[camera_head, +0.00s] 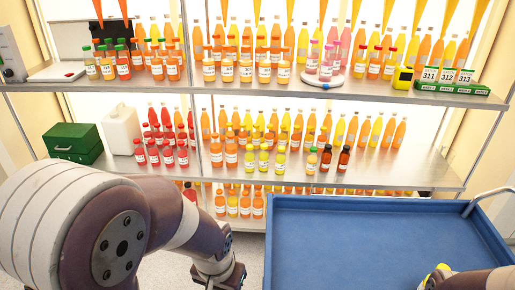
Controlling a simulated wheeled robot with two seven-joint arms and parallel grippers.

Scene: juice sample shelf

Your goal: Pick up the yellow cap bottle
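Several small bottles of yellow juice with pale yellow-looking caps (264,160) stand in the front row of the middle shelf, near its centre. The caps are too small to tell their colour surely. My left gripper (222,277) is low in the picture, in front of the shelf and left of the blue cart; its fingers are mostly cut off by the bottom edge. My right gripper (432,281) is at the bottom right, over the blue cart.
A blue cart tray (375,205) with a metal handle stands before the shelf; its visible bed looks bare. Amber bottles (343,160) and red bottles (167,155) share the middle shelf (400,172). A green box (73,143) and a white canister (122,128) stand at left.

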